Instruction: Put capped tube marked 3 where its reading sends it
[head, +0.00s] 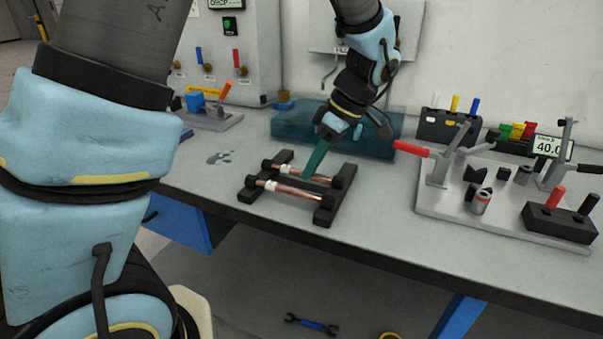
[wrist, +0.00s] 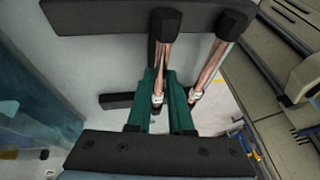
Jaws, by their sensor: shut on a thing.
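Two copper tubes with black ends and pale bands lie across a black rack (head: 323,216) on the bench. The front tube (head: 302,192) also shows at right in the wrist view (wrist: 209,68). The rear tube (wrist: 163,62) passes between the teal fingers of my gripper (head: 311,172), which is shut on it at the rack. The fingers partly hide that tube in the head view. No mark 3 is legible on either tube. A display (head: 547,146) at right reads about 40.0.
A translucent blue bin (head: 290,125) lies behind the rack.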

